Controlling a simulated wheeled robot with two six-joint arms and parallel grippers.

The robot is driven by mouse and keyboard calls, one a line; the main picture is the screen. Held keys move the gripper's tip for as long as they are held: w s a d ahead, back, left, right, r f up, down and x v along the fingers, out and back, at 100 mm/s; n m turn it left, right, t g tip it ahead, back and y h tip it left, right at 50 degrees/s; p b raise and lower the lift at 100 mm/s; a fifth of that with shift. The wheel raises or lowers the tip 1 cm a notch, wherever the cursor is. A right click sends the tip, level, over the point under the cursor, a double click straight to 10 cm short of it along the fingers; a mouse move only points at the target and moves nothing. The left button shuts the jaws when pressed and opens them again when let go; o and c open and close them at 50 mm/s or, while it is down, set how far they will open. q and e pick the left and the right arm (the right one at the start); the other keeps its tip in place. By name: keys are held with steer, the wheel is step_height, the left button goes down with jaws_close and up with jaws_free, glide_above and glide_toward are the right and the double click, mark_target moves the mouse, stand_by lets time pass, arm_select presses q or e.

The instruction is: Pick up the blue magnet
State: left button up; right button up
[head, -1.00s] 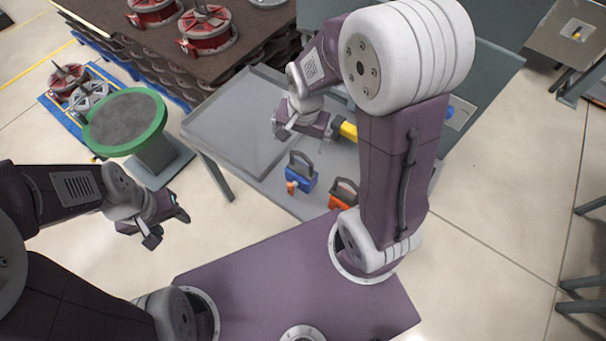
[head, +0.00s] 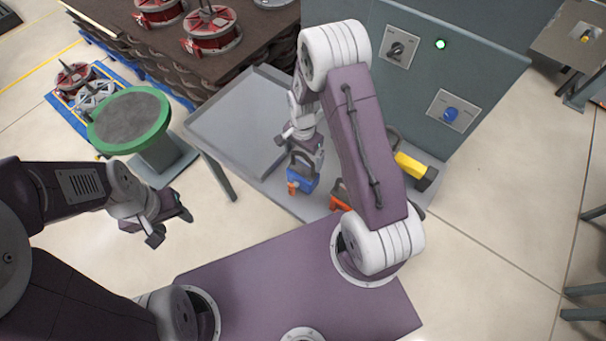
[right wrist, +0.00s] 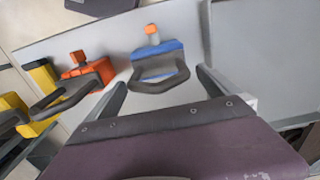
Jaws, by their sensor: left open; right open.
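The blue magnet (head: 302,180) has a dark arched handle and a small orange part. It stands on the grey table in the head view. In the right wrist view the blue magnet (right wrist: 157,62) lies ahead, its handle between the lines of the two fingers. My right gripper (head: 298,133) is open just above and behind the blue magnet; its fingers show in the right wrist view (right wrist: 160,88). I cannot tell whether they touch the handle. My left gripper (head: 168,226) is open and empty, left of the table over the floor.
An orange magnet (head: 340,198) stands right of the blue one, partly hidden by my right arm. A yellow magnet (head: 412,168) is further right. A grey panel (head: 425,75) with a knob and a blue button rises behind. A green-rimmed round stand (head: 130,120) is at left.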

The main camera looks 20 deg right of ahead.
mark_target(303, 169)
steer(key=f, duration=0.2)
steer(key=f+p, duration=0.1)
steer(key=f, duration=0.1)
steer(key=shift+s+a, duration=0.15)
steer(key=shift+s, duration=0.05)
steer(key=shift+w+f, duration=0.1)
steer(key=shift+f, duration=0.25)
steer(key=c, duration=1.9)
steer(key=shift+r, duration=0.1)
